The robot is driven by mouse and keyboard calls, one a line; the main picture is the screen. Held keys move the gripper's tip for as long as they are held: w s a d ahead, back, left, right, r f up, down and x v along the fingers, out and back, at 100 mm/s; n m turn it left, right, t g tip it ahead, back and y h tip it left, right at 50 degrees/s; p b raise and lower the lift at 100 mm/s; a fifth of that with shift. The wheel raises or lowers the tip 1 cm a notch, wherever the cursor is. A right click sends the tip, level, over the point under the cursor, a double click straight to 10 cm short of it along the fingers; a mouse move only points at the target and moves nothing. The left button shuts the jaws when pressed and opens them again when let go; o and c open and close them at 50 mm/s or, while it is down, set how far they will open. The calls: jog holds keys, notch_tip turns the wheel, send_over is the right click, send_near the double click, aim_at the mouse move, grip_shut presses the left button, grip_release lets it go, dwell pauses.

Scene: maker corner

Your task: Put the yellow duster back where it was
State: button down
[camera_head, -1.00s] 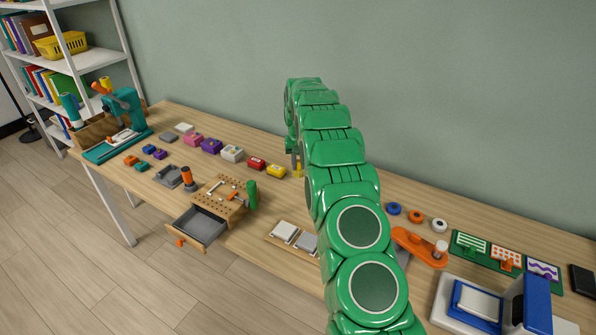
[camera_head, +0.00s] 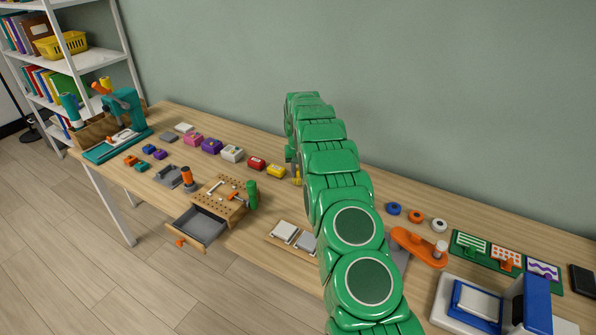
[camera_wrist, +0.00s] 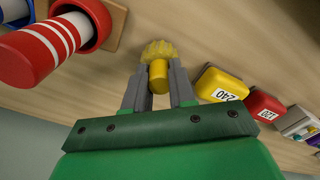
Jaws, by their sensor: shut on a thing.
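In the wrist view the yellow duster (camera_wrist: 159,72) has a short smooth handle and a fluffy yellow head pointing away from my gripper (camera_wrist: 158,88). The two grey fingers are shut on its handle. In the head view my green arm hides most of it; a small yellow part (camera_head: 298,180) shows below my gripper (camera_head: 292,168), near the back of the table. I cannot tell whether the head touches the tabletop. At upper left of the wrist view, a red-and-white striped cylinder (camera_wrist: 38,52) sits in a red ring on a wooden base (camera_wrist: 112,22), with a blue ring beside it.
A yellow block labelled 240 (camera_wrist: 222,86) and a red block (camera_wrist: 265,105) lie close beside my gripper. A wooden pegboard box with an open grey drawer (camera_head: 200,228) stands at the front. Blue, orange and white rings lie right of my arm. Bare wood lies around the duster head.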

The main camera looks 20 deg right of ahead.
aim_at(298, 169)
jog(key=shift+f, duration=0.15)
jog(key=c, duration=0.9)
grip_release()
jog(key=shift+c, duration=0.2)
notch_tip(298, 169, up, 11)
jog(key=s+a+r, duration=0.4)
jog(key=s+r, duration=1)
jog(key=s+a+r+n+g, duration=0.1)
jog(key=s+r, duration=0.2)
jog(key=s, duration=0.4)
jog(key=s+a+r, duration=0.2)
jog(key=s+r, duration=0.1)
jog(key=s, duration=0.5)
jog(key=s+a+f, duration=0.1)
jog(key=s, duration=1.7)
jog(key=s+a+f, duration=0.1)
jog(key=s+f, duration=0.1)
jog(key=s, duration=1.6)
jog(key=shift+f+n+g, duration=0.2)
jog(key=shift+n+g, duration=0.2)
